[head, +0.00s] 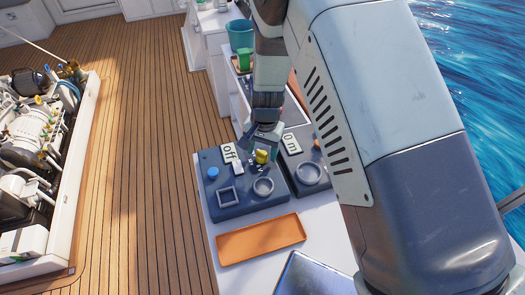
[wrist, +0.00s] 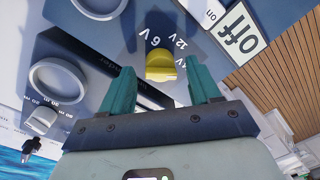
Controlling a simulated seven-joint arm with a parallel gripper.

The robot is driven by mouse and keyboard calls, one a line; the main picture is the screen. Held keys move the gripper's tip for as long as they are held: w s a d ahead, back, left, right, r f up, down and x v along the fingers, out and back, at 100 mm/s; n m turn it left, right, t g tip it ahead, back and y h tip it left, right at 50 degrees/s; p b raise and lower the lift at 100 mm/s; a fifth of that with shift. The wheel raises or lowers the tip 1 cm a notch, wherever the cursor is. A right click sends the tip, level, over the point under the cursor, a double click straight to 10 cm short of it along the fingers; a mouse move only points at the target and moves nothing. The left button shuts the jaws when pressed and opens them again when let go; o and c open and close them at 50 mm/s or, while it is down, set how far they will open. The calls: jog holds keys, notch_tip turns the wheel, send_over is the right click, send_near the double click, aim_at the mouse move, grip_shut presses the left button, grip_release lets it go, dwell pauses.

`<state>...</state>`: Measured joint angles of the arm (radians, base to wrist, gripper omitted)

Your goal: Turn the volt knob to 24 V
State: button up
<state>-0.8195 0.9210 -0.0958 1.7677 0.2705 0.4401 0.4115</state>
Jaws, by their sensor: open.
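The yellow volt knob (head: 262,156) is on the dark panel box beside the "Off" tile (head: 230,153). In the wrist view the yellow knob (wrist: 160,64) has the labels "6 V" and "12 V" by it, with another label partly hidden at its right. Which label it points to is not clear. My gripper (head: 257,147) is over the panel at the knob. In the wrist view its two teal fingers stand apart, one on each side of the knob, with gaps visible, so it is not gripped.
The panel box (head: 250,209) also carries a blue button (head: 212,173), a square frame and a round ring. An orange tray (head: 261,239) lies in front. A teal bucket (head: 240,34) stands behind.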

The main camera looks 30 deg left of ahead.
aim_at(264, 153)
notch_tip(264, 153, up, 10)
jog(key=shift+d+f, duration=0.15)
jog(key=shift+d, duration=0.15)
dwell(0.3)
jog(key=d+r+t+y, duration=0.1)
jog(key=d+r+t, duration=0.1)
jog(key=d+r, duration=1.6)
jog(key=s+d+r+t, duration=0.1)
jog(key=s+d+r, duration=0.4)
jog(key=s+d, duration=0.2)
jog(key=s+d+r+t+h, duration=0.1)
jog(key=s+d+r+t, duration=0.1)
jog(key=s+d+r, duration=0.3)
jog(key=s+d, duration=0.3)
jog(key=shift+s+d+m+t+h, duration=0.15)
jog(key=shift+s+m+t+h, duration=0.15)
jog(key=shift+m, duration=0.1)
